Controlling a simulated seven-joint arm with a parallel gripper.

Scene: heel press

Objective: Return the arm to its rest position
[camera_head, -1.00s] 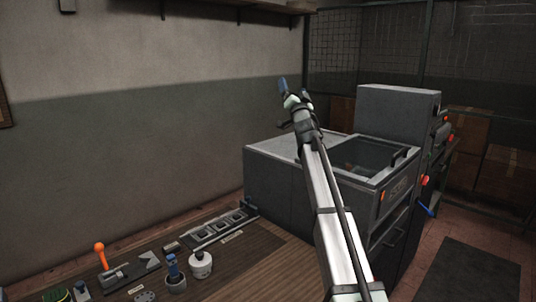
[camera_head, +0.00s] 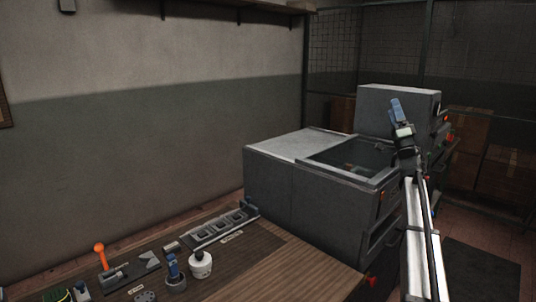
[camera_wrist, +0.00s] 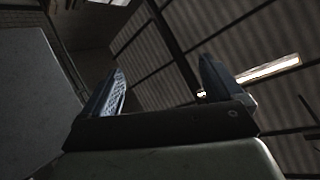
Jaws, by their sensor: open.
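My gripper (camera_head: 397,108) is raised in the head view, in front of the tall rear housing of the grey machine and pointing up. In the wrist view its two blue-grey fingers (camera_wrist: 160,85) stand wide apart with nothing between them. Behind them are the roof and a lit lamp strip. My arm rises from the lower right of the head view and hides part of the machine's right side.
The grey press machine (camera_head: 300,205) stands beside the wooden bench (camera_head: 255,270). On the bench are an orange-knobbed lever tool (camera_head: 100,250), a white bottle (camera_head: 200,265), a blue-topped item (camera_head: 173,270) and a slotted metal rack (camera_head: 220,228). Cardboard boxes (camera_head: 467,140) stand behind at right.

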